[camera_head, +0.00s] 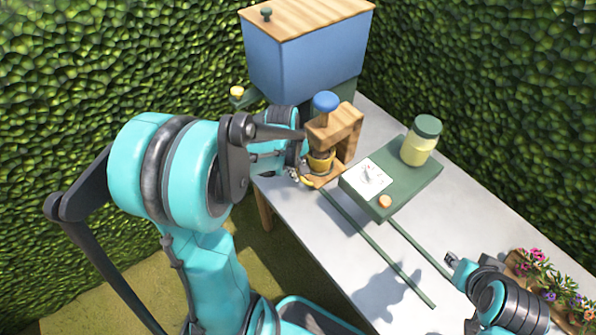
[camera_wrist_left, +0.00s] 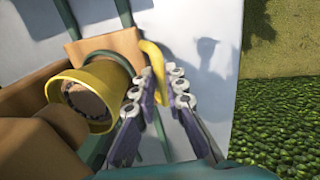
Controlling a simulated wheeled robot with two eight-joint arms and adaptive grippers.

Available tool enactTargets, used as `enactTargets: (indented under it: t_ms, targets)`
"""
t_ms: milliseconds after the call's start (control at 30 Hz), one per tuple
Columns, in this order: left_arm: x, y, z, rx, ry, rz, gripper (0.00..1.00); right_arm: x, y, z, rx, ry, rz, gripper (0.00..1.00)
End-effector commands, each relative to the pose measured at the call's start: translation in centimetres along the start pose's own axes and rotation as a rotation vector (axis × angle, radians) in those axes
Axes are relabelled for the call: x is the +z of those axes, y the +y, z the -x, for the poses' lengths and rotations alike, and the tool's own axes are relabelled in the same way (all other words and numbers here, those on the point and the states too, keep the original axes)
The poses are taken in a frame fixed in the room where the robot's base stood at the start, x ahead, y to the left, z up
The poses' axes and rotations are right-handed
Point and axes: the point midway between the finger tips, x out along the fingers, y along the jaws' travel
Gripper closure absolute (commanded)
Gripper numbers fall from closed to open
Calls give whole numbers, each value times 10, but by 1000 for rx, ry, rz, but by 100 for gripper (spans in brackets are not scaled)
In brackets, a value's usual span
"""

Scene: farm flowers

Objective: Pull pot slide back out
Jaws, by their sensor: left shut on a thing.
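The pot slide is a small wooden plate (camera_head: 327,180) at the foot of a wooden press (camera_head: 347,122) with a blue knob (camera_head: 325,102). It also shows in the left wrist view (camera_wrist_left: 116,43). A yellow pot (camera_wrist_left: 98,85) with brown contents sits on the plate, partly under the press. A curved yellow handle (camera_wrist_left: 155,62) stands at the plate's edge. My left gripper (camera_wrist_left: 161,75) is shut on this handle; its fingertips are largely hidden in the head view. My right gripper (camera_head: 451,259) is empty over the table's front right; its jaw gap is too small to judge.
A green board (camera_head: 418,182) holds a jar (camera_head: 422,141), a white card (camera_head: 366,179) and an orange button (camera_head: 385,201). Green rails (camera_head: 380,250) run along the grey table. A blue box (camera_head: 306,60) stands behind; potted flowers (camera_head: 545,275) stand at the right.

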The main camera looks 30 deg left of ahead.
Motion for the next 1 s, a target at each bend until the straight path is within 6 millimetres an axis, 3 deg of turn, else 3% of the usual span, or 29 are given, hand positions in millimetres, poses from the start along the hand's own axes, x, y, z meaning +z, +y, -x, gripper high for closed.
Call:
enactTargets:
  t_ms: [167,400,500,867,900,967,1000]
  targets:
    - [17,1,0,0,-1,-4,100,-1,0,2,0,0,0,68]
    - [76,1,1,0,-1,-7,100,-4,0,6,0,0,0,68]
    - [92,0,0,1,-1,-5,100,-5,0,6,0,0,0,68]
    - [99,-1,0,1,-1,0,100,-5,0,6,0,0,0,68]
    - [99,-1,0,1,-1,0,86,-5,0,6,0,0,0,68]
    - [99,-1,0,0,-1,0,70,-5,0,6,0,0,0,68]
    - [99,-1,0,0,-1,0,68,-5,0,6,0,0,0,68]
